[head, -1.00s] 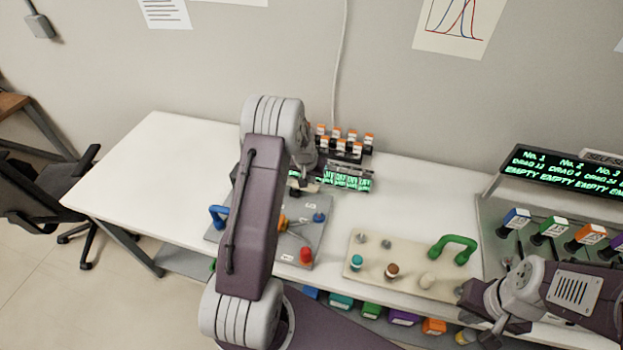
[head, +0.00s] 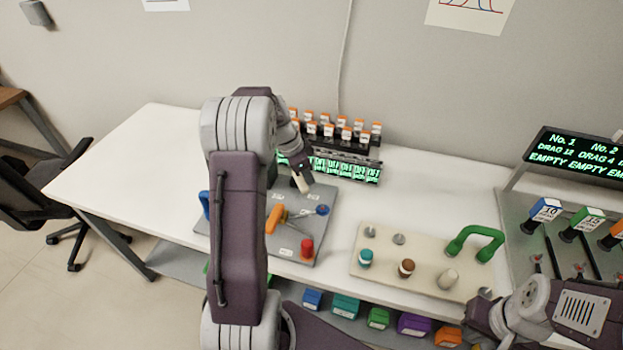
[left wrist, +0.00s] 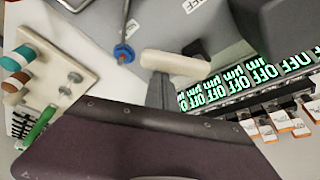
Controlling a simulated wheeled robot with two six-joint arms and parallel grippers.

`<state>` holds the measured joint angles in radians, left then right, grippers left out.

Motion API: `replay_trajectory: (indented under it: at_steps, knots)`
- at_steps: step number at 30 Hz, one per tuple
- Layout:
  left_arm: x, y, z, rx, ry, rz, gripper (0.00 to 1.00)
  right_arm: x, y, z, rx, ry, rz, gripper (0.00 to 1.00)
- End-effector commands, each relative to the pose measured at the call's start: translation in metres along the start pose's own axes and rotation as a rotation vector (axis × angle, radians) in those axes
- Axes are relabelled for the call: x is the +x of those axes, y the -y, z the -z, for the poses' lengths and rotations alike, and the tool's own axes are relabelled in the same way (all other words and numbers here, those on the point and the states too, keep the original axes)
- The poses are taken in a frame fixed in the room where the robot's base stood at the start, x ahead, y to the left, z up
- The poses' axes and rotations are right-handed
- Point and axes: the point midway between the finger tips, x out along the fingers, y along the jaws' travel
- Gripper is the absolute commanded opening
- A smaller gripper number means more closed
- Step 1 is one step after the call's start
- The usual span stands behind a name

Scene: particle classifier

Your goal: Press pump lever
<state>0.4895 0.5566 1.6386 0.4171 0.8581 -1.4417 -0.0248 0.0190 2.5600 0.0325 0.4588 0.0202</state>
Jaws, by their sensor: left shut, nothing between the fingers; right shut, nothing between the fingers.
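A cream bar handle (head: 301,184) stands on the grey panel (head: 327,236); it looks like the pump lever. In the left wrist view the cream bar (left wrist: 175,66) tops a grey stem, whose lower end is hidden by my gripper's dark body. My left gripper (head: 299,167) is shut and empty, right beside the cream bar in the head view; I cannot tell whether they touch. My right gripper (head: 484,318) is shut and empty at the lower right, by the front of the beige board.
The grey panel also holds an orange lever (head: 274,219), a blue knob (head: 322,210) and a red button (head: 307,247). Behind are a row of green displays (head: 345,170) and orange-topped bottles (head: 345,132). The beige board (head: 420,262) carries a green handle (head: 476,238).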

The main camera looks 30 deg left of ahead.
Motion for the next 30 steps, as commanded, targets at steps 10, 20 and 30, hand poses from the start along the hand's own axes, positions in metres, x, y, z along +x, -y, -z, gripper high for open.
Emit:
replay_trajectory:
  at_steps: [10, 20, 30]
  knots:
    - [-0.006, -0.003, -0.017, 0.299, 0.000, -0.107, 0.00, 0.002, 0.000, 0.000, 0.000, 0.000, 0.000, 0.00]
    - [-0.011, -0.002, -0.029, 0.523, 0.001, -0.184, 0.00, -0.003, 0.000, 0.000, 0.000, 0.000, 0.000, 0.00]
    - [-0.012, -0.001, -0.035, 0.528, 0.001, -0.185, 0.00, -0.005, 0.000, 0.001, 0.000, 0.000, 0.000, 0.00]
